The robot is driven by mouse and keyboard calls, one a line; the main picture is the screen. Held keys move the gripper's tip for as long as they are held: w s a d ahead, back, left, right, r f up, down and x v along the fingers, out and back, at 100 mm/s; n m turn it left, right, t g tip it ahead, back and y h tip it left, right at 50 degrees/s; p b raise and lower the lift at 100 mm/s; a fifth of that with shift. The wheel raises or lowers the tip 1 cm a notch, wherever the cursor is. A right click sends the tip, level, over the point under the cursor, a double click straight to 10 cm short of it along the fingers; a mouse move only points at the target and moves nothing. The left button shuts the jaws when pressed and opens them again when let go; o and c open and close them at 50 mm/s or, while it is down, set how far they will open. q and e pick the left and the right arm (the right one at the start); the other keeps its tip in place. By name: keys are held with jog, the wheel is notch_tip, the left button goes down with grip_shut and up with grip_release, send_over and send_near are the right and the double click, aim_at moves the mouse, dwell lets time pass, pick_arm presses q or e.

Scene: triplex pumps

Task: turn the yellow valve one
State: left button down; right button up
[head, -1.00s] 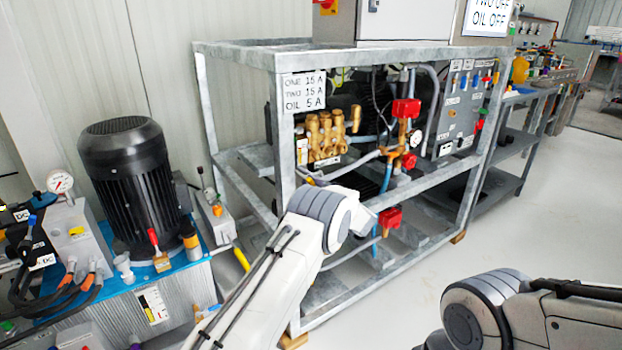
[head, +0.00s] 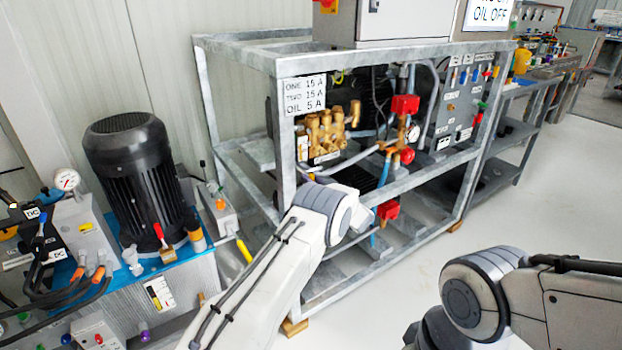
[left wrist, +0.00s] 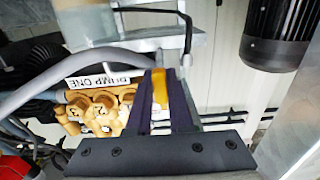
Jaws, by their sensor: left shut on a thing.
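The yellow handle (left wrist: 172,86) of a valve shows between the two dark fingers of my left gripper (left wrist: 164,76) in the left wrist view. The gripper is shut on it. Beside it, to the left in that view, is the brass pump (left wrist: 98,108) with a PUMP ONE label (left wrist: 103,80). In the head view the brass pump (head: 325,132) sits inside the grey metal frame (head: 285,140). My left forearm reaches toward the frame and largely hides the gripper and valve there. My right gripper is outside the views; only my right arm shows at lower right.
A grey hose (left wrist: 60,75) passes close to the gripper. Red valve parts (head: 405,105) and a gauge (head: 413,133) are right of the brass pump. A black motor (head: 135,170) stands on a blue-topped unit at left. Open floor (head: 540,215) lies to the right.

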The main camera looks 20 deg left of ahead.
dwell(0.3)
pick_arm(q)
jog(key=c, duration=0.8)
grip_release()
jog(key=shift+p+v, duration=1.1)
jog(key=shift+v, duration=4.2)
